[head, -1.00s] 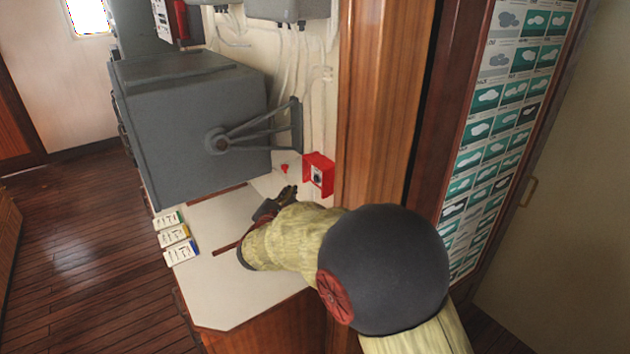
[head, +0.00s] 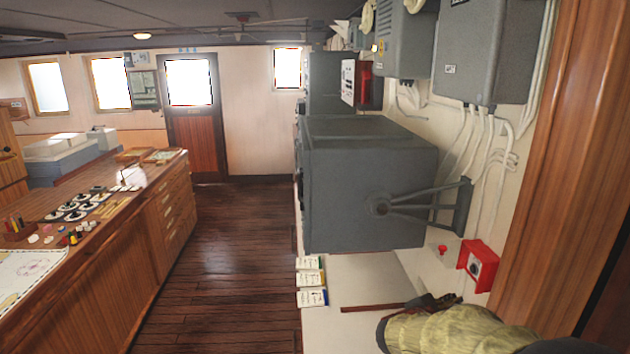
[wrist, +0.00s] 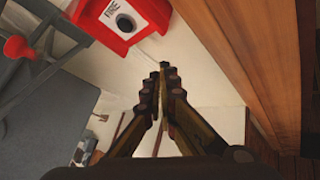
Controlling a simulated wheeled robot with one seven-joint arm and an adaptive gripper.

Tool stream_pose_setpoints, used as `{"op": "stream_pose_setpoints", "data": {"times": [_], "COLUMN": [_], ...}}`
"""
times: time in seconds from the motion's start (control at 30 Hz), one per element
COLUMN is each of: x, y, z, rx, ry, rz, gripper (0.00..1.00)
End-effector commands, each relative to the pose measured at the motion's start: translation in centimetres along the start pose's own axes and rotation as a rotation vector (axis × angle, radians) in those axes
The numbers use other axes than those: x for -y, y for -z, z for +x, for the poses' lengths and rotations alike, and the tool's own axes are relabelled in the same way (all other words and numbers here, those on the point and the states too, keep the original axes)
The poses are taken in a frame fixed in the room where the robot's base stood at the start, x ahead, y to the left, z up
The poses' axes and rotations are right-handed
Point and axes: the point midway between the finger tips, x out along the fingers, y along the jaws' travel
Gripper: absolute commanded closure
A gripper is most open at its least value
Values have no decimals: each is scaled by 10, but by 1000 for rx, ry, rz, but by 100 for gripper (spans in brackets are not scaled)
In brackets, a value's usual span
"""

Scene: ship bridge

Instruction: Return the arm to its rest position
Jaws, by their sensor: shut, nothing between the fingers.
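My gripper (head: 440,301) is at the lower right of the head view, over the white counter top (head: 365,270). In the wrist view my gripper (wrist: 160,85) points ahead with its dark fingers together and nothing between them. My arm, in a pale yellow sleeve, runs from the gripper to the bottom right corner of the head view. The gripper is close to the red fire call box (head: 479,265) on the wall, which also shows at the top of the wrist view (wrist: 118,28). I cannot tell the exact gap between them.
A red knob (head: 442,250) is near the box. A wooden pillar (head: 555,170) stands right. The floor (head: 225,250) left of the counter is clear.

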Motion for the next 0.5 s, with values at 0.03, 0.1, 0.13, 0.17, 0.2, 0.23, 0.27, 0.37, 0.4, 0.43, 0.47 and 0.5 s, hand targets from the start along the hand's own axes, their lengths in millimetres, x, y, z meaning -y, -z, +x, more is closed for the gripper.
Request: {"op": "stream_pose_setpoints", "data": {"times": [0.03,0.1,0.13,0.17,0.2,0.23,0.27,0.37,0.4,0.43,0.47,0.5], "x": [21,50,63,74,89,100,110,141,151,158,165,173], "y": [-4,-11,-14,-16,-19,-21,-22,-25,-24,-24,-22,-20], "z": [-5,-17,-24,-30,-41,-49,-58,-91,-106,-117,-128,-145], "rx": [-2,-3,-4,-4,-5,-6,-8,-18,-25,-31,-38,-50], "ry": [71,178,223,267,324,366,408,543,595,632,670,721], "rz": [53,147,188,232,291,336,381,540,605,655,704,773], "gripper": [100,100,100,100,100,100,100,100,100,100,100,100]}}
